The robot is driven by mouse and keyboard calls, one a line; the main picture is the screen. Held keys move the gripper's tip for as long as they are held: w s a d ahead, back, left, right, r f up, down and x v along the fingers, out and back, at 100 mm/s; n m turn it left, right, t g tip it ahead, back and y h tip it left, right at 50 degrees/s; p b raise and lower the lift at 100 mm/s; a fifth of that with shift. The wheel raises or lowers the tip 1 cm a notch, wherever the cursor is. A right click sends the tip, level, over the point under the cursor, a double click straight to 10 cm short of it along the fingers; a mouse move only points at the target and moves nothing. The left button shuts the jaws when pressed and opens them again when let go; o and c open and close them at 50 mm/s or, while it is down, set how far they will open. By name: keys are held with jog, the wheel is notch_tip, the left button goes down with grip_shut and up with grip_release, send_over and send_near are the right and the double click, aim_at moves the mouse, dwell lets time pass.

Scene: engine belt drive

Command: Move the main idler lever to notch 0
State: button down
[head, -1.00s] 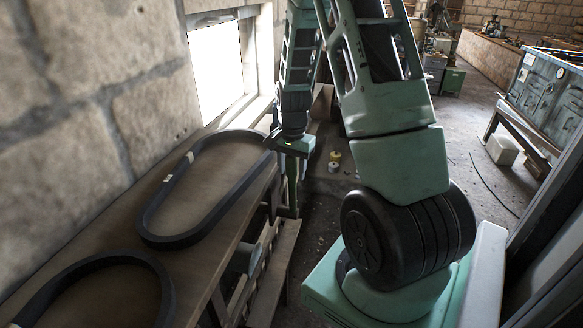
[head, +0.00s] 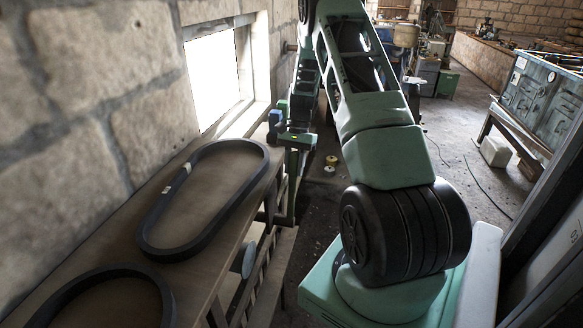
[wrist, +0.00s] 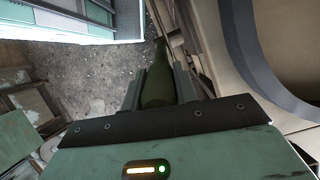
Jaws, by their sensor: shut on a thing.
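I cannot tell there where finger ends and lever begins. The lever's pivot and the notches cannot be made out in either view.
Two black belts, a far one (head: 156,252) and a near one (head: 165,300), lie on the wooden bench (head: 105,225) along the wall. A pale round disc (head: 249,260) sits below the bench edge. Open floor (head: 440,150) lies to the right.

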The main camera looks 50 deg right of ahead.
jog(key=shift+w+d, duration=0.1)
jog(key=shift+d, duration=0.2)
jog(key=c, duration=1.1)
grip_release()
jog(key=shift+d+f, duration=0.1)
jog(key=b+v, duration=0.5)
jog(key=v, duration=1.2)
jog(key=shift+d, duration=0.2)
jog(key=shift+w, duration=0.1)
